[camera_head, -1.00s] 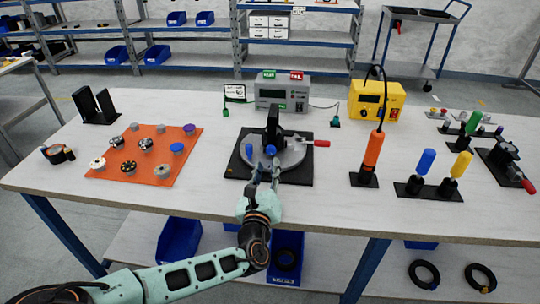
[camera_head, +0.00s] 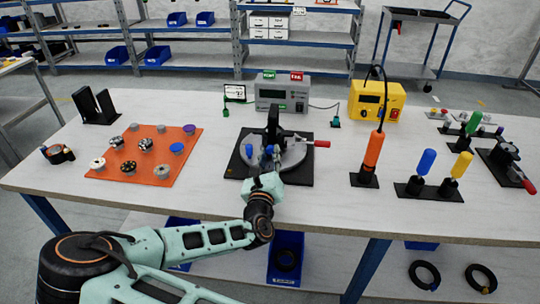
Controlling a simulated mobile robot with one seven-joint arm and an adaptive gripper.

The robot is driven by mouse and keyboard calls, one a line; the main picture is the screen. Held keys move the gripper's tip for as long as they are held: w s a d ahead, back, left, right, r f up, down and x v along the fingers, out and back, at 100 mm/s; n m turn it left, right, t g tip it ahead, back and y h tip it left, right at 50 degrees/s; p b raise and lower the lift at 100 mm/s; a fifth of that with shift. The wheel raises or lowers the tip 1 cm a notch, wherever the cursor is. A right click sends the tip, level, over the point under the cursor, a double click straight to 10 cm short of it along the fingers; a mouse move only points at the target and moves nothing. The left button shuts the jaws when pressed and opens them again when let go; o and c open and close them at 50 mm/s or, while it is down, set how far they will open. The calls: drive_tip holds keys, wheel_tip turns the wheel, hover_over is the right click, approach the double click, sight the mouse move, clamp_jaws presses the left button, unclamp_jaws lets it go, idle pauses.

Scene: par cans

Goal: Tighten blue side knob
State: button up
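The fixture at the middle of the table has a black base plate (camera_head: 297,177), a round grey plate (camera_head: 293,155) and a black upright (camera_head: 273,122). A blue knob (camera_head: 249,151) shows at the left front of the round plate. A second small blue part shows at the foot of the upright, partly covered by my fingers. My gripper (camera_head: 270,160) reaches in from the front, with its fingertips over the near part of the round plate by that second blue part. The fingers are small and overlap the dark fixture, so their opening and any contact are unclear.
A red-handled lever (camera_head: 321,143) sticks out at the fixture's right. An orange screwdriver (camera_head: 374,150) stands in a black holder farther right, beside blue (camera_head: 427,161) and yellow (camera_head: 461,165) handled tools. An orange mat (camera_head: 130,172) with several knobs lies left. The table's front strip is clear.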

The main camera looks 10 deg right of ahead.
clamp_jaws()
drive_tip(key=shift+m, duration=0.3)
drive_tip(key=m, duration=0.4)
drive_tip(key=shift+m, duration=0.3)
drive_tip(key=m+b, duration=0.1)
drive_tip(key=m, duration=0.4)
drive_tip(key=shift+m, duration=0.3)
drive_tip(key=shift+f, duration=0.1)
drive_tip(key=shift+o, duration=2.4)
unclamp_jaws()
